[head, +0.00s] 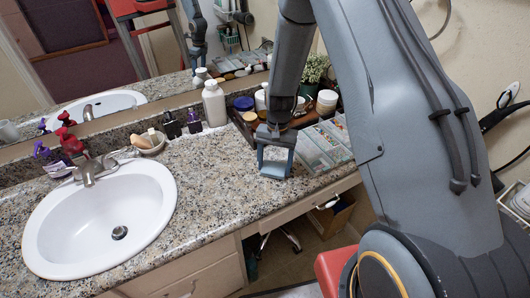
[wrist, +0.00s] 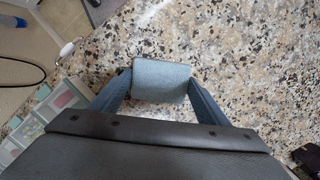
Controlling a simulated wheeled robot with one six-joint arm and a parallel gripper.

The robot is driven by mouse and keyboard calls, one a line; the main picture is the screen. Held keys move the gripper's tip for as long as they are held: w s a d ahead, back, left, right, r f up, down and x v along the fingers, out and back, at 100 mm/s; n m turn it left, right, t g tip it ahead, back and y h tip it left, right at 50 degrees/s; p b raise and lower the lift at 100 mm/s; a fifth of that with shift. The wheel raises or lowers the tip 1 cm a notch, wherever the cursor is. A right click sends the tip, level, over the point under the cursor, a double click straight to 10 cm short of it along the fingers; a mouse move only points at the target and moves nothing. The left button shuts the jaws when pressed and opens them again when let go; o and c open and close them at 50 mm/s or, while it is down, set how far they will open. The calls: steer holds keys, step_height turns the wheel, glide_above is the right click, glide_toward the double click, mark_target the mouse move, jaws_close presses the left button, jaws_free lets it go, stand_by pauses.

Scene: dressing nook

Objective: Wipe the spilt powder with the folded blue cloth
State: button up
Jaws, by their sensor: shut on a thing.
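My gripper (head: 275,165) points down at the granite counter, to the right of the sink. It is shut on the folded blue cloth (wrist: 161,80), a small light-blue pad that spans the gap between my two fingers in the wrist view. In the head view the cloth (head: 273,171) is low between the fingertips, at or just above the counter; I cannot tell if it touches. I cannot make out the spilt powder against the speckled granite, and part of the counter is hidden by the gripper and cloth.
A divided tray (head: 318,146) lies close to the right of my gripper. Behind it stand a brown tray with jars (head: 327,102) and a white bottle (head: 214,103). The sink (head: 100,220) is at left. The counter's front edge (head: 300,207) is near; granite between sink and gripper is clear.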

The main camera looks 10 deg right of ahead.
mark_target(264, 172)
steer(key=shift+w+d, duration=0.2)
steer(key=shift+d, duration=0.4)
steer(key=shift+w+d, duration=0.15)
steer(key=shift+d, duration=0.45)
steer(key=shift+w+d+r, duration=0.15)
steer(key=shift+w+d, duration=0.1)
steer(key=shift+d, duration=0.45)
steer(key=shift+s+a+f, duration=0.15)
steer(key=shift+a, duration=0.4)
steer(key=shift+s+a+f, duration=0.15)
steer(key=shift+a, duration=0.35)
steer(key=shift+a+r, duration=0.15)
steer(key=shift+r, duration=0.2)
steer(key=shift+s+a+f, duration=0.25)
steer(key=shift+s+a, duration=0.1)
steer(key=shift+a, duration=0.3)
steer(key=shift+a+r, duration=0.1)
steer(key=shift+a, duration=0.25)
steer(key=shift+s+a, duration=0.2)
steer(key=shift+a, duration=0.35)
steer(key=shift+s+a, duration=0.2)
steer(key=shift+a, duration=0.35)
steer(key=shift+s+a, duration=0.25)
steer(key=shift+a, duration=0.4)
step_height(264, 172, up, 2)
steer(key=shift+d+r+p, duration=0.15)
steer(key=shift+p, duration=0.6)
steer(key=shift+r+p, duration=1.5)
steer(key=shift+r, duration=1.2)
steer(key=shift+w, duration=0.1)
